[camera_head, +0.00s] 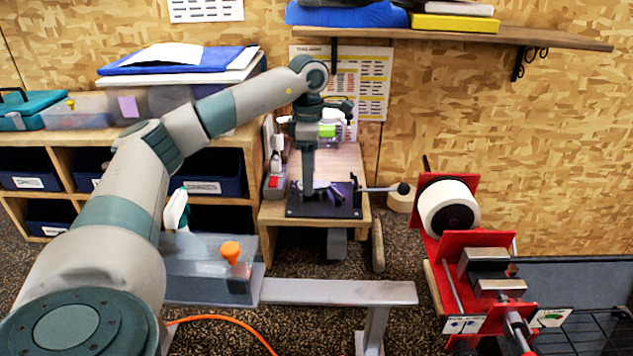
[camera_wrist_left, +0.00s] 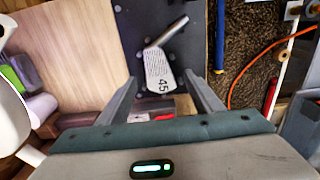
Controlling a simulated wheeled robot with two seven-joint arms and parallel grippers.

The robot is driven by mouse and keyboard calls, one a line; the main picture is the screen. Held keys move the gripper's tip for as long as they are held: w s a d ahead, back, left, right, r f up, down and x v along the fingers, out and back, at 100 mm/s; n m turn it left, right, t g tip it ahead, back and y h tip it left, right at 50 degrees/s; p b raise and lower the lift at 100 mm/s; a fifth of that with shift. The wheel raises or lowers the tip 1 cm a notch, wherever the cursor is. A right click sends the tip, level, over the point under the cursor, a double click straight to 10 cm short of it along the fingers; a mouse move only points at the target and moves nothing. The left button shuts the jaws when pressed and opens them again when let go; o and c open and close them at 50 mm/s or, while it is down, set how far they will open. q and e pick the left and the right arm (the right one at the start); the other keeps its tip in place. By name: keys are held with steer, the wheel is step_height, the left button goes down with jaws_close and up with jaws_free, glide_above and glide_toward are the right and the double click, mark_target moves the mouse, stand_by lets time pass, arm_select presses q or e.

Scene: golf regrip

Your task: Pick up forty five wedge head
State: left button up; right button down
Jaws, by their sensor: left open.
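The wedge head (camera_wrist_left: 157,70) is a small silver iron head marked 45, with a short hosel pointing up and right in the left wrist view. It lies on a dark plate (camera_wrist_left: 140,18). My left gripper (camera_wrist_left: 160,78) is open, with one finger on each side of the wedge head's lower end. I see no clear grip on it. In the head view my left arm reaches from the left to the small wooden bench, over the dark plate (camera_head: 290,207). My right gripper is not in view.
A lever with a ball knob (camera_head: 403,188) sticks out right of the plate. A red clamp machine (camera_head: 465,245) stands at the right. A grey beam (camera_head: 340,291) crosses in front. Shelves with dark bins (camera_head: 210,187) are at the left.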

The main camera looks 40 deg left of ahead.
arm_select(q)
steer(key=shift+f, duration=0.6)
steer(key=c, duration=1.1)
steer(key=shift+c, duration=0.2)
steer(key=shift+r, duration=0.1)
steer(key=shift+w+r+b, duration=0.1)
steer(key=shift+r+b, duration=0.25)
steer(key=shift+r, duration=0.2)
step_height(320, 180, up, 9)
steer(key=b, duration=0.1)
